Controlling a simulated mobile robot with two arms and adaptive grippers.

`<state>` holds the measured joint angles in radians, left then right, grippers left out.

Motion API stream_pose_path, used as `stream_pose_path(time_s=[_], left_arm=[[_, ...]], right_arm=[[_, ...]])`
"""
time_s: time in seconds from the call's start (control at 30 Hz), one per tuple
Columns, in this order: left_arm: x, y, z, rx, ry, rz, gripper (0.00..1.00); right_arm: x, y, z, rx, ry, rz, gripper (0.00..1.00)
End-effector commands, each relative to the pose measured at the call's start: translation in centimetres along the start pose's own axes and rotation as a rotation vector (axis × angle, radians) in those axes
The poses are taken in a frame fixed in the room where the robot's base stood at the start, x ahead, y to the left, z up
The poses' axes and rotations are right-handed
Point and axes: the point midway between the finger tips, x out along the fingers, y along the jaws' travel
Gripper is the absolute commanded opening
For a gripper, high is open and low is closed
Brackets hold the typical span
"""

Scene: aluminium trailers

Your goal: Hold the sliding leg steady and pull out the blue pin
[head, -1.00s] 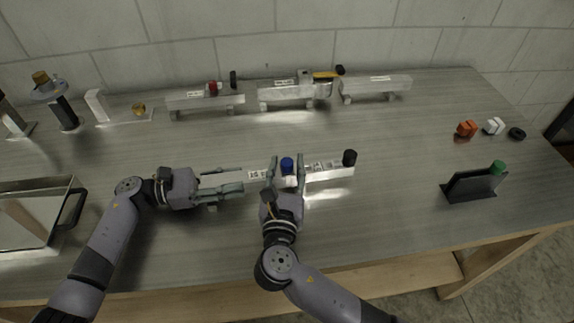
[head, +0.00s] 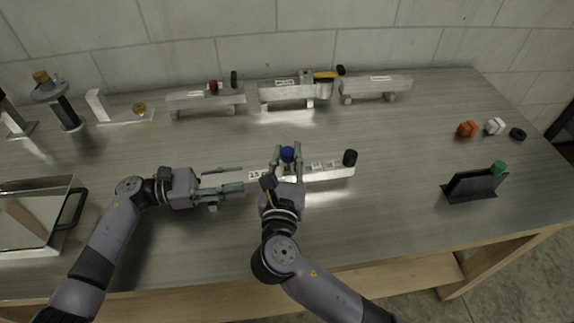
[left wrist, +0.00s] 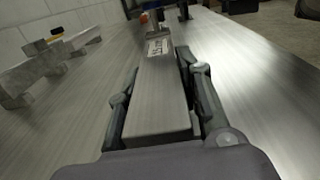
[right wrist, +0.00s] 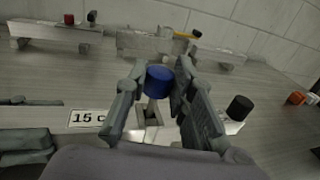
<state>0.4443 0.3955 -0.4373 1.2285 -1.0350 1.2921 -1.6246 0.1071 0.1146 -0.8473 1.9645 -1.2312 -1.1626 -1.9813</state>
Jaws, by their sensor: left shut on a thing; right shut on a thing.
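The sliding leg (head: 328,174) is a pale metal bar with printed labels, lying left to right near the table's middle. My left gripper (head: 242,177) is shut on its left end, one finger along each side; the bar (left wrist: 157,100) runs between the fingers in the left wrist view. The blue pin (head: 287,153) has a round blue head. My right gripper (head: 287,158) is shut on it above the bar. In the right wrist view, the blue head (right wrist: 159,80) sits between the fingers, with a grey shaft below it over a dark opening. Whether its tip is inside the bar is unclear.
A black knob (head: 350,157) stands at the bar's right end. Several metal trailer parts (head: 285,94) line the back. A black holder (head: 472,187) with a green-topped piece stands right; a tray (head: 62,228) stands left. The table between bar and holder is clear.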

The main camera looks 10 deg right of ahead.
Motion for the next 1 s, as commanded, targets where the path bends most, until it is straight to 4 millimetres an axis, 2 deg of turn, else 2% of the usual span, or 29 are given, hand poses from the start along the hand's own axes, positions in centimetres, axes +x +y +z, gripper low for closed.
stream_pose_path(time_s=[0.03,0.1,0.3,0.43,0.67,0.7,1.0], left_arm=[[0.0,0.0,0.0,0.000,0.000,0.000,0.00],[0.0,0.0,0.0,0.000,0.000,0.000,0.00],[0.0,0.0,0.0,0.000,0.000,0.000,0.00],[0.0,0.0,0.0,0.000,0.000,-0.001,0.00],[0.0,0.0,0.0,0.000,0.000,-0.001,0.00],[0.0,0.0,0.0,0.000,0.000,-0.001,0.35],[0.0,0.0,0.0,0.000,0.000,0.000,0.55]], right_arm=[[0.0,0.1,1.3,0.008,-0.003,0.000,0.00],[0.0,0.1,2.8,0.007,-0.003,0.001,0.00],[0.0,0.0,5.7,0.003,-0.002,0.000,0.00],[0.0,0.0,6.5,0.002,-0.002,0.001,0.00],[0.0,0.0,6.5,0.000,-0.001,0.001,0.00],[0.0,0.0,6.5,0.000,-0.001,0.001,0.00],[0.0,0.0,6.5,0.000,-0.001,0.001,0.00]])
